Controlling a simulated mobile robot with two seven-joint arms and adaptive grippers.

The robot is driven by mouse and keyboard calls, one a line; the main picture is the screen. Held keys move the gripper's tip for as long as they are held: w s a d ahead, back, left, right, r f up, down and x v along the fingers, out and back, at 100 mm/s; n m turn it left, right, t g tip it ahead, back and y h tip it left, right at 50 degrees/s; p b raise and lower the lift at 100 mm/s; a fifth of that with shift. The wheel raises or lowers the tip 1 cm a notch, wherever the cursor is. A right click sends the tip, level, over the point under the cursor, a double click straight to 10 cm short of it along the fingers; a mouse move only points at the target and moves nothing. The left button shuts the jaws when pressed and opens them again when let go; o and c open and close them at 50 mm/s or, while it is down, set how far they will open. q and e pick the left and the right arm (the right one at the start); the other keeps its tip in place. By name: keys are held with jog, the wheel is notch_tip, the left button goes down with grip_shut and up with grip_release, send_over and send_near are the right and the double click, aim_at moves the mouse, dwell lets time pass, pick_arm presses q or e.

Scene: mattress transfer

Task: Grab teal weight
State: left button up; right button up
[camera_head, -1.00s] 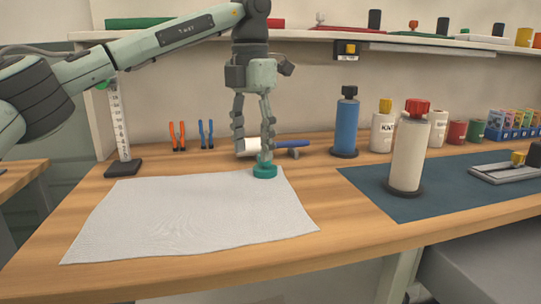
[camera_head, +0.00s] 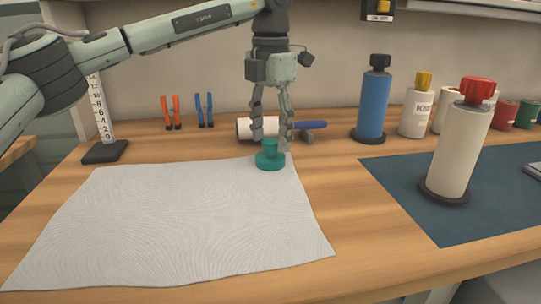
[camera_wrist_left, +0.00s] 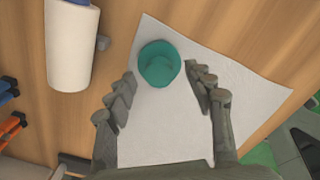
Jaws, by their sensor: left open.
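The teal weight (camera_head: 270,157) is a round base with a knob on top. It stands on the back right corner of the white cloth (camera_head: 165,225). In the left wrist view the teal weight (camera_wrist_left: 159,63) lies just beyond the fingertips, roughly between their lines and nearer the left finger. My left gripper (camera_head: 273,145) points down with its fingers apart, just at or behind the weight's knob. In the left wrist view my left gripper (camera_wrist_left: 160,82) is open and empty. My right gripper is not in view.
A white roller with a blue handle (camera_head: 314,125) lies close behind the gripper. A blue bottle (camera_head: 374,100) and a white bottle with a red cap (camera_head: 459,150) stand to the right. An upright ruler (camera_head: 98,108) and pliers (camera_head: 204,110) stand at the back left.

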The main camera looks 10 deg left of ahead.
pick_arm(q)
notch_tip(320, 180, down, 2)
jog(key=shift+f, duration=0.1)
grip_shut()
dwell(0.4)
